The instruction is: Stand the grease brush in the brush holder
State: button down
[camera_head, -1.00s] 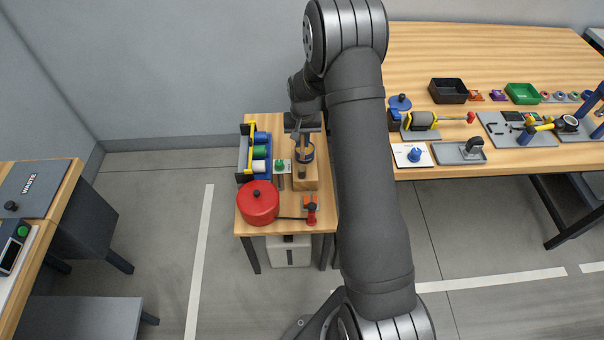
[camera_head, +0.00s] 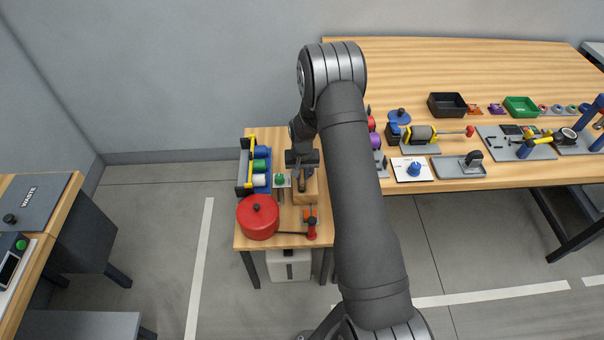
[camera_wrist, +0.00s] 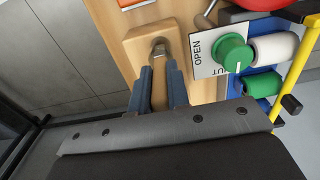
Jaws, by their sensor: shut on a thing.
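My gripper (camera_wrist: 160,74) is shut on the wooden handle of the grease brush (camera_wrist: 160,95), its blue fingers on either side of it. The brush's metal collar (camera_wrist: 158,48) shows beyond the fingertips, over the wooden block that appears to be the brush holder (camera_wrist: 136,45). I cannot tell whether the brush end is inside the block or just above it; the bristles do not show clearly. In the head view my gripper (camera_head: 302,180) points down over the block (camera_head: 308,197) on the small table, hiding most of the brush.
A red pot (camera_head: 258,217) stands at the front of the small table. A green knob (camera_wrist: 232,54) on an OPEN-marked plate and a blue rack of rolls (camera_head: 260,165) with yellow bars are close beside the block. A long wooden bench (camera_head: 470,70) lies to the right.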

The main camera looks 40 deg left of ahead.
jog(key=shift+f, duration=0.1)
jog(key=c, duration=1.4)
grip_release()
jog(key=shift+o, duration=0.2)
notch_tip(320, 180, up, 12)
jog(key=shift+r, duration=0.1)
jog(key=shift+f, duration=4.3)
